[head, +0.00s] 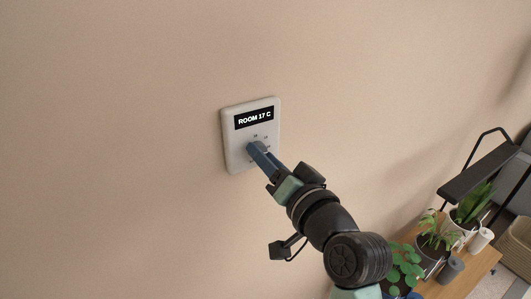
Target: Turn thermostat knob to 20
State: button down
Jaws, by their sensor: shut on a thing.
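The thermostat (232,142) is a white, upright plate on the beige wall, near the middle of the head view. Its black display (254,117) reads "ROOM 17 C". Small dial marks show below the display. My gripper (255,148) reaches the lower part of the plate from the lower right, and its fingers are shut on the thermostat knob. The fingers hide most of the knob, so its pointer and setting cannot be read.
The wall around the thermostat is bare. At the lower right, a wooden surface (462,282) holds several potted plants (437,240). A dark shelf with a black metal frame (480,172) stands at the right edge, with a woven basket (517,245) below it.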

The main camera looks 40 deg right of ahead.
dwell(0.3)
jog(key=shift+c, duration=2.4)
grip_release()
jog(key=b+v, duration=0.4)
jog(key=v, duration=0.9)
jog(key=shift+b, duration=0.3)
